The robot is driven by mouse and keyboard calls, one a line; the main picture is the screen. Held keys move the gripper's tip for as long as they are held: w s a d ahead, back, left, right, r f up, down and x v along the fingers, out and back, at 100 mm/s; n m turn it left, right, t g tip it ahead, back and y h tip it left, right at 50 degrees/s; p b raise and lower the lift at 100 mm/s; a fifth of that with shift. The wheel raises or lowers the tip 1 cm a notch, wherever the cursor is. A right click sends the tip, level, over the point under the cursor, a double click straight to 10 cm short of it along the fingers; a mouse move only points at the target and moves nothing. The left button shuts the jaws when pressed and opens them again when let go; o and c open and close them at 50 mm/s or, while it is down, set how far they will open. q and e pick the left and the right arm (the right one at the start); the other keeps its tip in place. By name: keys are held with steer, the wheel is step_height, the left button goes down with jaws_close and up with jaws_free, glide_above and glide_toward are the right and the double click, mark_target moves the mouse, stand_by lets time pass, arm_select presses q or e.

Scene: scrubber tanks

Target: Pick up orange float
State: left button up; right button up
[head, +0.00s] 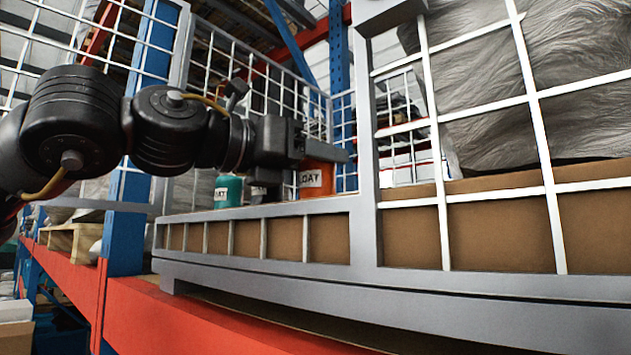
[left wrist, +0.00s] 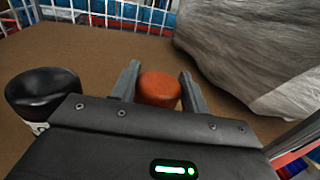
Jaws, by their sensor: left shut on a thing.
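The orange float (head: 316,178) is a short orange cylinder with a white label that reads in part "LOAT". It stands inside the wire cage, behind the low front wall. My left gripper (head: 303,170) reaches in over that wall and is shut on the float, which its arm partly covers in the head view. In the left wrist view the float's round top (left wrist: 158,88) sits between the two fingers of the gripper (left wrist: 160,90). I cannot tell whether the float touches the cage floor. My right gripper is not in view.
A teal container (head: 228,190) with a white label stands left of the float. A black-topped container (left wrist: 42,92) is left of the gripper in the wrist view. A large grey wrapped bundle (left wrist: 245,50) lies to the right. The cage's low front wall (head: 255,211) runs below my arm.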

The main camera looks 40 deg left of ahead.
arm_select(q)
steer(key=shift+r, duration=0.4)
step_height(320, 180, up, 3)
steer(key=shift+s+a+f+b, duration=0.15)
steer(key=shift+f+b, duration=0.05)
steer(key=shift+b, duration=0.15)
steer(key=s+a+r, duration=0.5)
steer(key=s+r, duration=0.4)
steer(key=s, duration=0.3)
steer(key=shift+s+a+r, duration=0.25)
steer(key=shift+a+r, duration=0.05)
steer(key=shift+a, duration=0.05)
steer(key=shift+s, duration=0.1)
